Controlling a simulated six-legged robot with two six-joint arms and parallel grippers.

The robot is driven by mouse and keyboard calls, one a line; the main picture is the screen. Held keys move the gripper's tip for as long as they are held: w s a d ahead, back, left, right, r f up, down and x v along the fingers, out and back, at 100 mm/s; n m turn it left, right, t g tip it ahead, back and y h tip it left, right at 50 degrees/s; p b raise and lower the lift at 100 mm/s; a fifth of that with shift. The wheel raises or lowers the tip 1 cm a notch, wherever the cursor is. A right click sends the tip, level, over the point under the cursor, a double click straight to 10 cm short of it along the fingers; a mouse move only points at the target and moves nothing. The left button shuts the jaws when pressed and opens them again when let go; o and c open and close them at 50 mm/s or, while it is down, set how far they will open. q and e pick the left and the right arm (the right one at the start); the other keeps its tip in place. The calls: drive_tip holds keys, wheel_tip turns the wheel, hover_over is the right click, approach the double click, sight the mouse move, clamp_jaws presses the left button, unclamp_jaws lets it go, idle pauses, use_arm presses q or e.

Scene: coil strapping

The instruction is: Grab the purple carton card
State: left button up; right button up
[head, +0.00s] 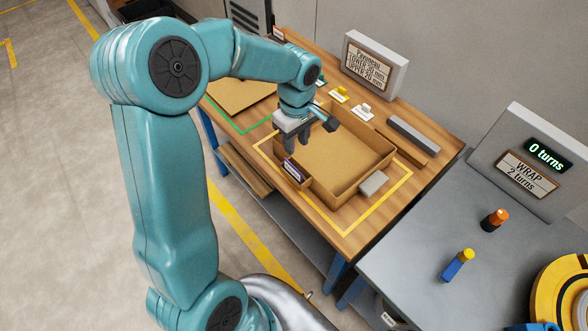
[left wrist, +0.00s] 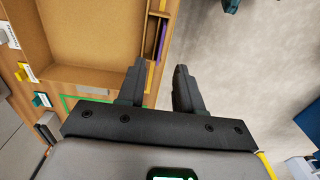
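The purple carton card (head: 291,171) stands in a narrow pocket on the near left side of an open cardboard carton (head: 350,190). In the left wrist view the purple card (left wrist: 161,38) shows as a thin strip in the pocket, beyond my fingertips. My left gripper (head: 297,149) is above and just behind the pocket, pointing down. In the left wrist view its two fingers (left wrist: 160,67) are apart with nothing between them. The fingers look clear of the card. My right gripper is not in view.
A grey block (head: 373,184) sits at the carton's right wall and a grey bar (head: 414,135) behind it. Small coloured cards (head: 340,95) and a sign (head: 373,65) stand at the back. A grey bench (head: 420,240) with a wrap display (head: 532,165) adjoins on the right.

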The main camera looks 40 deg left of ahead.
use_arm(q)
hover_over(293, 166)
drive_tip(key=f, duration=0.4)
drive_tip(key=shift+d+f, duration=0.25)
drive_tip(key=shift+d, duration=0.05)
drive_tip(key=shift+f, duration=0.2)
drive_tip(key=shift+f+p, duration=0.3)
drive_tip(key=shift+f, duration=0.05)
drive_tip(key=f, duration=0.2)
drive_tip(key=f+p, duration=0.1)
drive_tip(key=shift+s+a+f, duration=0.1)
drive_tip(key=shift+a+f, duration=0.25)
drive_tip(key=shift+f, duration=0.05)
drive_tip(key=shift+d+f, duration=0.1)
drive_tip(key=shift+f, duration=0.35)
clamp_jaws()
